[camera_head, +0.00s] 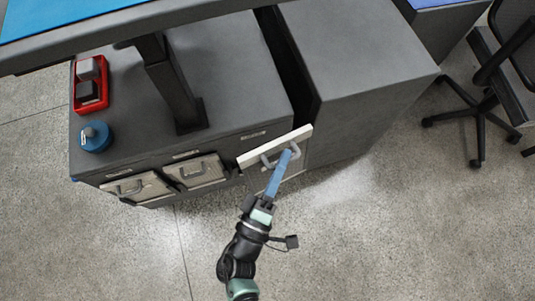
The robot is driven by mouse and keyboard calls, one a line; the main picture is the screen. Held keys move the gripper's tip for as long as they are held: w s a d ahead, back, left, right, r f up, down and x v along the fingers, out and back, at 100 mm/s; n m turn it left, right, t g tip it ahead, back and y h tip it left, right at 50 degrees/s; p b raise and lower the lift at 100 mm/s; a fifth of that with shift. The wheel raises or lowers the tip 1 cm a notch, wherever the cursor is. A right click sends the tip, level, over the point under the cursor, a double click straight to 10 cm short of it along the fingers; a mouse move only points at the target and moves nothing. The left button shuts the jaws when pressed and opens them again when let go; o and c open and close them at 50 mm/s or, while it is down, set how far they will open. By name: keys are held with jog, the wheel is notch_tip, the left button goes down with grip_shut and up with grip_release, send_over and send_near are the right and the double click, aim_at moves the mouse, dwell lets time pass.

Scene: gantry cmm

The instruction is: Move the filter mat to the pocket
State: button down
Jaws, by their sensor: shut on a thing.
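The filter mat appears to be the pale-edged panel with a grey bar handle (252,158) at the right end of the dark cabinet's front. It stands at an angle to the front and juts out from it. My gripper (289,156) reaches up from below with long blue fingers and is shut on the handle, near its right end. The pocket is not clearly visible; the panel hides the cabinet front behind it. I cannot tell whether any of the panel is inside an opening.
Two similar handled panels (195,171) sit in the cabinet front (90,155) to the left. On its top are a red box (90,84), a blue round object (96,136) and a dark post (172,85). A grey block (350,50) adjoins right. Floor below is clear.

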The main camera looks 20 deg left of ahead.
notch_tip(320, 180, down, 11)
jog(key=s+a+m+h+b, duration=0.2)
jog(key=m+h+b, duration=0.15)
jog(key=b, duration=1.15)
jog(key=w+a+f+b, duration=0.1)
jog(key=w+a+b, duration=0.1)
jog(key=w+a, duration=0.5)
jog(key=shift+w, duration=1.5)
jog(key=shift+w+a+b, duration=0.3)
jog(key=shift+b, duration=0.35)
jog(key=shift+f, duration=0.25)
jog(key=shift+a+f+b, duration=0.1)
jog(key=shift+f+b, duration=0.95)
jog(key=shift+b, duration=0.25)
jog(key=shift+s, duration=0.2)
jog(key=shift+f+b, duration=0.2)
jog(key=shift+b, duration=0.2)
